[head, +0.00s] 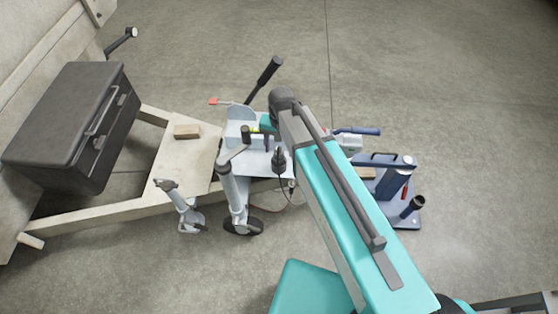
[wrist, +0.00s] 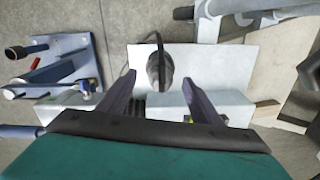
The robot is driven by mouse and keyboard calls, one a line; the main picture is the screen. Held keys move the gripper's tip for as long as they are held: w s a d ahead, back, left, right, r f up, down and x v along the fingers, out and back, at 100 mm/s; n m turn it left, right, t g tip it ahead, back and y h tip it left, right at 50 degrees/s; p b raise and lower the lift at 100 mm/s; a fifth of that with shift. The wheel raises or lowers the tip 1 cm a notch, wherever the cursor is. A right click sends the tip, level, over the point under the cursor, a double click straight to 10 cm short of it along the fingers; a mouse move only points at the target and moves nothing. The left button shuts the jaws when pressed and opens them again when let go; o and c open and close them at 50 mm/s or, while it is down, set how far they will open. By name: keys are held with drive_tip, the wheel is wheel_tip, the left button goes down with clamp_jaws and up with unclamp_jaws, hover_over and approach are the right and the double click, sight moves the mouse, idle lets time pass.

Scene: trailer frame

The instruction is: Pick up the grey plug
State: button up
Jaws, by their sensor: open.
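The grey plug (wrist: 160,68) is dark and rounded, with a dark cable arching from it. It is over a pale plate (wrist: 215,68) in the wrist view. In the head view the plug (head: 279,158) shows at the plate's right side, below the end of my arm. My gripper (wrist: 158,82) is open and empty. Its two fingers point toward the plug, one to either side in the picture, with a gap between each finger and the plug. I cannot tell the remaining depth between fingertips and plug.
A black toolbox (head: 75,125) stands on the trailer frame at left, and a wooden block (head: 187,131) lies on a pale board. A jockey wheel (head: 237,190) stands in front of the plate. A blue stand (head: 395,185) is at right. The concrete floor behind is clear.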

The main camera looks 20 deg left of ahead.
drive_tip(key=shift+f, duration=0.15)
drive_tip(key=shift+w+a+f+p, duration=0.1)
drive_tip(key=shift+f+p, duration=0.1)
drive_tip(key=shift+f, duration=1.1)
drive_tip(key=shift+w+f+p, duration=0.1)
drive_tip(key=shift+f+p, duration=0.1)
drive_tip(key=shift+f, duration=1.05)
drive_tip(key=shift+c, duration=0.6)
drive_tip(key=c, duration=1.1)
drive_tip(key=shift+r, duration=0.1)
drive_tip(key=shift+c, duration=0.2)
drive_tip(key=shift+s+r+b, duration=0.1)
drive_tip(key=shift+r+b, duration=0.3)
drive_tip(key=shift+r, duration=4.55)
